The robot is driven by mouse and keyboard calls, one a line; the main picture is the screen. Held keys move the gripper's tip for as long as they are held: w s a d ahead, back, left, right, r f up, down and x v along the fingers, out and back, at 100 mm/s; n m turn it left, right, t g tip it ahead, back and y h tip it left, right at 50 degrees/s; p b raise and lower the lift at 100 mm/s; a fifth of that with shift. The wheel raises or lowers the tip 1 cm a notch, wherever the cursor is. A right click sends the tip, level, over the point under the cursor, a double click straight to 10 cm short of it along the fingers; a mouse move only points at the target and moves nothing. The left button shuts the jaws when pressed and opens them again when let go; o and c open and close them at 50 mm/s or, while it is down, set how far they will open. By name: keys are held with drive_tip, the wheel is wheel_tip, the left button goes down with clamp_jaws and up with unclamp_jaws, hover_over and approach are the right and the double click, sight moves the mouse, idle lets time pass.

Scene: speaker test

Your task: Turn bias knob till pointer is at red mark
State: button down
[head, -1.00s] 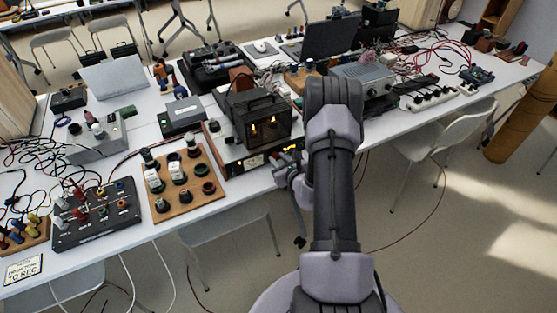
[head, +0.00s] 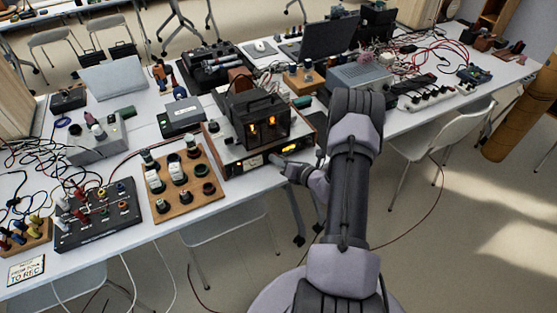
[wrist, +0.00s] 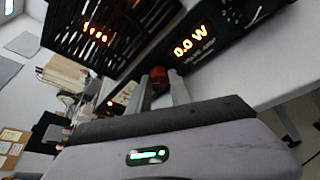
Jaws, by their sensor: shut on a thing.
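The amplifier (head: 228,171) stands at the table's front edge, with a black cage (head: 262,107) over its glowing tubes. Its dark front has a lit pale meter (head: 254,162) and an orange display, which reads 0.0 W in the wrist view (wrist: 191,42). A dark red knob (wrist: 159,75) sits on this front, between my fingertips. My gripper (wrist: 162,84) is shut on the knob; in the head view my gripper (head: 275,159) is at the amplifier's front. The meter's pointer and red mark are too small to make out, and the knob's own marking is hidden.
A wooden board with several knobs (head: 160,211) lies left of the amplifier, and a black box with coloured plugs (head: 75,238) lies further left. A grey instrument (head: 362,77) stands to the right. Open floor lies in front of the table.

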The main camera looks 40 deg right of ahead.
drive_tip(key=m, duration=0.1)
drive_tip(key=m+t+y+b, duration=0.1)
drive_tip(key=shift+d+f+m, duration=0.1)
drive_tip(key=shift+f+m, duration=0.1)
drive_tip(key=shift+m, duration=0.1)
drive_tip(key=m+t+y+b, duration=0.1)
drive_tip(key=m, duration=0.1)
drive_tip(key=shift+f+m+b, duration=0.15)
drive_tip(key=shift+m+b, duration=0.15)
drive_tip(key=shift+m, duration=0.1)
drive_tip(key=m+b, duration=0.1)
drive_tip(key=m+t+b, duration=0.1)
drive_tip(key=m, duration=0.1)
drive_tip(key=shift+s+d+f+m+t+y, duration=0.1)
drive_tip(key=shift+f+m+t+y, duration=0.05)
drive_tip(key=shift+m+t+y, duration=0.2)
drive_tip(key=shift+m+t+b, duration=0.35)
drive_tip(key=shift+m, duration=0.8)
drive_tip(key=c, duration=1.2)
unclamp_jaws()
